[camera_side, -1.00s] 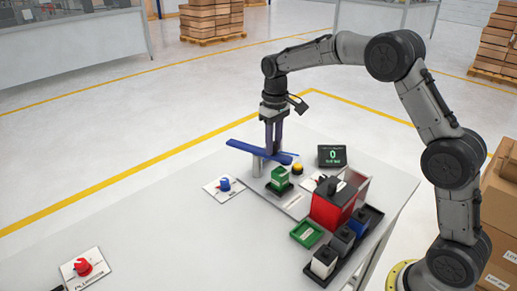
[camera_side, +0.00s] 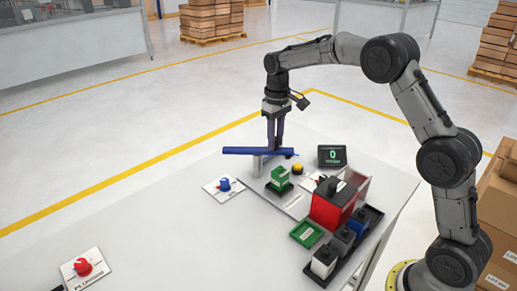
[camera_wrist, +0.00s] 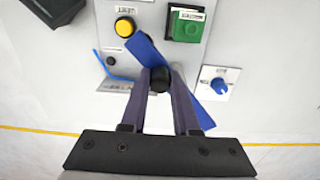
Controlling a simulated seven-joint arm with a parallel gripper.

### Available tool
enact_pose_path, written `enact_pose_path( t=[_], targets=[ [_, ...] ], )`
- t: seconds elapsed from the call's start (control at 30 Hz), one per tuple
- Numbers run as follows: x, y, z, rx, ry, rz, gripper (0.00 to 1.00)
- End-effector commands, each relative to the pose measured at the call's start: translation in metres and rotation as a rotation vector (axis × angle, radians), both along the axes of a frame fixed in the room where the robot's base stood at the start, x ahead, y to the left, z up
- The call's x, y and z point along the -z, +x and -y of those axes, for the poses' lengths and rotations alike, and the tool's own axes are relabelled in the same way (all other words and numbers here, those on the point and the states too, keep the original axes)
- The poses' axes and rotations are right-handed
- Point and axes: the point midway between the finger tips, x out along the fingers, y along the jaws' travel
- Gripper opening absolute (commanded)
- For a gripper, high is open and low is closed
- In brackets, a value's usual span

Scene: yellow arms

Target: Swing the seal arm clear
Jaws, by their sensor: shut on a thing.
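The seal arm is a long blue bar (camera_side: 240,151) lying across a pale upright post (camera_side: 257,165) in the side view. In the wrist view the blue bar (camera_wrist: 147,50) runs diagonally from upper left to lower right. A black knob (camera_wrist: 160,79) stands on it between my fingertips. My gripper (camera_side: 275,148) is shut on this knob, and it also shows in the wrist view (camera_wrist: 160,75). A green block (camera_side: 280,177) sits on a black base beside the bar; in the wrist view the green block (camera_wrist: 188,25) is uncovered by it.
A yellow button (camera_side: 297,169), a display reading 0 (camera_side: 332,155) and a red box (camera_side: 333,205) stand to the right. The table's middle left is clear.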

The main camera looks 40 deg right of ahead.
Motion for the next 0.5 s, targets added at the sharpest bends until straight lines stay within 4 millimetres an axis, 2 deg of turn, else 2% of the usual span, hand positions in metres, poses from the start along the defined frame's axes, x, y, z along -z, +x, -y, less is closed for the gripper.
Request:
enact_pose_path(
  t=[0.5],
  targets=[
    [0.0012, 0.0041, 0.0042, 0.001, -0.001, -0.003, 0.09]
  ],
)
